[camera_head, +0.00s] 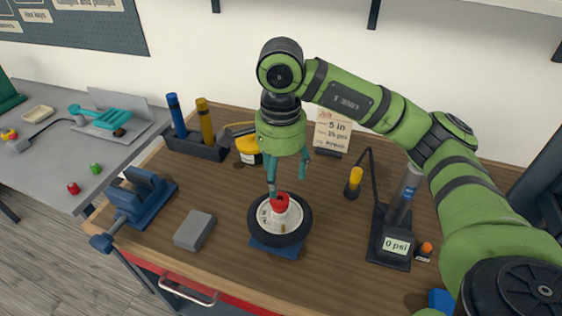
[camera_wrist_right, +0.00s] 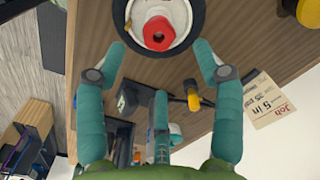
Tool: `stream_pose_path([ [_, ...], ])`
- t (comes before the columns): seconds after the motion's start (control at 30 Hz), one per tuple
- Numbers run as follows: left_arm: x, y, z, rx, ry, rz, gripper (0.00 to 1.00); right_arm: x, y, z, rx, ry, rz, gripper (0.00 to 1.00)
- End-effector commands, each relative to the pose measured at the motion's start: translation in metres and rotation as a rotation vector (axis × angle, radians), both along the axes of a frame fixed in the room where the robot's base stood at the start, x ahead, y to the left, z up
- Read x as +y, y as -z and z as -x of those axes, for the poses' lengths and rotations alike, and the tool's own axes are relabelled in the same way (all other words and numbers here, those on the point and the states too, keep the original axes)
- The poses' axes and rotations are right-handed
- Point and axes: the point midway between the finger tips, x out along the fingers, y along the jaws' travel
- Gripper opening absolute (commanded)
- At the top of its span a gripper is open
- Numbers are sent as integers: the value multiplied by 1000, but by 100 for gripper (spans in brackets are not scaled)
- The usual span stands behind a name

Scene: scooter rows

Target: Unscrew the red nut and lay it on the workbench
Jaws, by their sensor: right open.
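The red nut (camera_head: 280,201) sits at the hub of a small wheel with a black tyre (camera_head: 306,221) and a pale face. The wheel lies flat on a blue stand (camera_head: 276,249) on the wooden workbench (camera_head: 335,235). My right gripper (camera_head: 287,180) has teal fingers and points down just above the wheel. It is open and empty. In the right wrist view, the nut (camera_wrist_right: 158,33) shows its dark centre hole beyond the spread fingertips (camera_wrist_right: 160,58), apart from them. My left gripper is not in view.
A blue vise (camera_head: 137,198) and a grey block (camera_head: 195,230) stand left of the wheel. A pump with a "0 psi" display (camera_head: 397,245) stands right. A holder with blue and yellow tubes (camera_head: 195,147) and a job card (camera_head: 333,131) are behind. Bare wood lies around the wheel.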

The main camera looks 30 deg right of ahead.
Motion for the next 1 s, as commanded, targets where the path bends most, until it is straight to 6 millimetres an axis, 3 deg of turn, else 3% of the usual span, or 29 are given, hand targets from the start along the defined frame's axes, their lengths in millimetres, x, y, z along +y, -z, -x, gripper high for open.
stream_pose_path([
  [0.5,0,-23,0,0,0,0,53,0,61,1,4,-11,0,68],
  [0.9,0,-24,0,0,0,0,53,0,71,0,1,-11,0,68],
  [1.0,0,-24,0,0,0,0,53,0,71,0,1,-11,0,28],
])
